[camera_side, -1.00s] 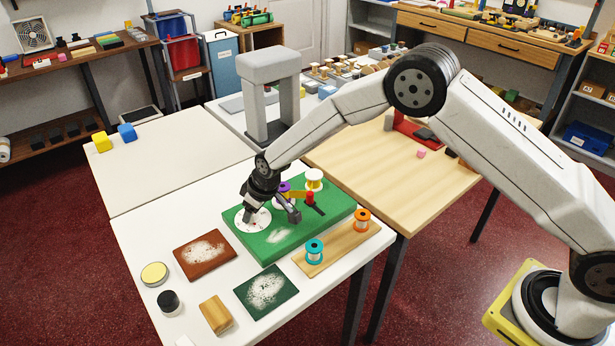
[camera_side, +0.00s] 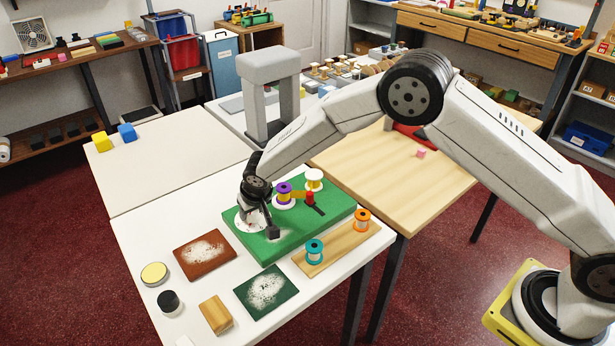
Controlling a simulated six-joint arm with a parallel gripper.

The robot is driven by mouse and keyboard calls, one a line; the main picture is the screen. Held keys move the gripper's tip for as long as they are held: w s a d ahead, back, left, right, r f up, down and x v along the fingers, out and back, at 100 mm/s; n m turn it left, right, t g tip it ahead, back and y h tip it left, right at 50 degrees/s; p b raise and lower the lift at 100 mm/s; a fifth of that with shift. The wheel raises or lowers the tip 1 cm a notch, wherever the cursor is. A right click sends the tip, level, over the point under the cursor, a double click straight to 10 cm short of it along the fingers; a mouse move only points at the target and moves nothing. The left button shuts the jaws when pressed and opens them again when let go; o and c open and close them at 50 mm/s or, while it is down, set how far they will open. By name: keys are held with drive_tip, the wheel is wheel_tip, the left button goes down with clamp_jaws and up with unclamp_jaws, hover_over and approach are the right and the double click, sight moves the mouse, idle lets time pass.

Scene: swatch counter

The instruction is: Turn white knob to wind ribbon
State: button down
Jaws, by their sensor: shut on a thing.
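My gripper (camera_side: 262,227) points down over the left end of the green board (camera_side: 300,228), at the white dial (camera_side: 242,224). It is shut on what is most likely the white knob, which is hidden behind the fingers. A purple spool (camera_side: 284,191) stands on a white disc just right of my gripper. A short yellowish ribbon (camera_side: 297,194) runs from that spool towards a red post (camera_side: 310,198) with a dark bar. A white spool (camera_side: 314,178) stands behind it on the board.
In front of the board, a wooden strip (camera_side: 338,249) holds a teal spool (camera_side: 314,251) and an orange spool (camera_side: 362,219). A brown card (camera_side: 203,255), a green card (camera_side: 264,291), a wooden block (camera_side: 216,314) and round tins lie at the front left. A grey arch (camera_side: 268,70) stands behind.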

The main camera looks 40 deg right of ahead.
drive_tip(key=m+h, duration=0.1)
drive_tip(key=m, duration=0.1)
drive_tip(key=m+h, duration=0.1)
drive_tip(key=m, duration=0.2)
drive_tip(key=shift+a+g, duration=0.15)
drive_tip(key=shift+g, duration=0.15)
drive_tip(key=m, duration=0.2)
drive_tip(key=m+g+h, duration=0.1)
drive_tip(key=m, duration=0.2)
drive_tip(key=shift+w+h, duration=0.1)
drive_tip(key=shift+h, duration=0.2)
drive_tip(key=shift+c, duration=0.7)
unclamp_jaws()
drive_tip(key=shift+r, duration=0.1)
drive_tip(key=v, duration=0.7)
drive_tip(key=shift+r, duration=0.35)
